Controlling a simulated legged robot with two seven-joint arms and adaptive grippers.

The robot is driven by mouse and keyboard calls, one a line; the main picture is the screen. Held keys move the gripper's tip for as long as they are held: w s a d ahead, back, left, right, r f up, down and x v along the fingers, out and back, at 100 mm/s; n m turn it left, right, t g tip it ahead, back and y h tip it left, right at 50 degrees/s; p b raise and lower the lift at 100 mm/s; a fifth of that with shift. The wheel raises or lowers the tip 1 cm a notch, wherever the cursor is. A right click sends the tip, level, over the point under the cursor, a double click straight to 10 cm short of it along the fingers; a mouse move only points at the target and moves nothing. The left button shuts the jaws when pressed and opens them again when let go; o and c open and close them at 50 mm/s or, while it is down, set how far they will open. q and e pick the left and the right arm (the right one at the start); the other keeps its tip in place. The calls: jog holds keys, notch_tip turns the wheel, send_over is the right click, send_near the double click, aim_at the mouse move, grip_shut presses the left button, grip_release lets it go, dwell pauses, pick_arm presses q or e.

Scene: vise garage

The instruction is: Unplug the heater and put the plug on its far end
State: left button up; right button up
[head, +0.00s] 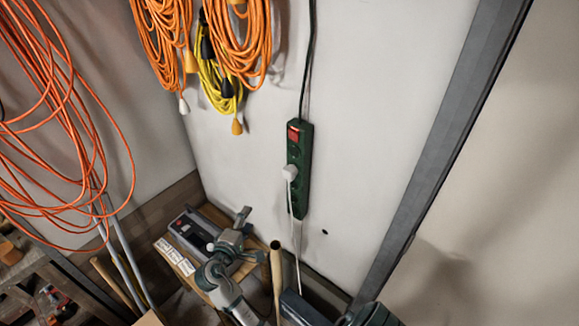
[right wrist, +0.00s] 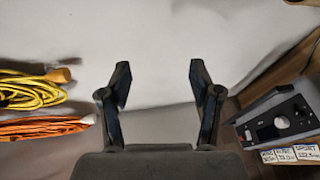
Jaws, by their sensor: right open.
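A dark green power strip (head: 301,165) with a red switch hangs upright on the white wall. A white plug (head: 289,173) sits in one of its middle sockets, with a white cord running down from it. The strip's lower end is below the plug. My right gripper (head: 252,235) is below and left of the strip, apart from the plug. In the right wrist view it is open and empty (right wrist: 160,80), facing bare wall; strip and plug do not show there. I cannot make out the heater for certain. My left gripper is not in view.
Orange and yellow cord coils (head: 215,60) hang left of the strip. A grey box with a knob (head: 192,232) stands low at left, also in the right wrist view (right wrist: 275,122). A wooden handle (head: 276,275) stands below the strip. A grey post (head: 440,140) rises at right.

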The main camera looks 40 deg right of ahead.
pick_arm(q)
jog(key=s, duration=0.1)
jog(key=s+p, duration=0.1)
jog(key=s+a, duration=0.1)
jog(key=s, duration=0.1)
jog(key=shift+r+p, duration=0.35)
jog(key=shift+p, duration=0.05)
pick_arm(e)
jog(key=s+d+r+m+g+h, duration=0.1)
jog(key=s+r+m+g, duration=0.1)
jog(key=r, duration=0.6)
jog(key=s+d+r+m+g+h, duration=0.1)
jog(key=s+r+m+g+h, duration=0.1)
jog(key=s+r, duration=0.3)
notch_tip(320, 180, up, 4)
jog(key=shift+s+f+g+h, duration=0.15)
jog(key=shift+f+g+h, duration=0.15)
jog(key=shift+g, duration=0.3)
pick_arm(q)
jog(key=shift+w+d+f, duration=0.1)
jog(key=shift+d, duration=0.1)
pick_arm(e)
jog(key=shift+a+r, duration=0.1)
jog(key=shift+a, duration=0.05)
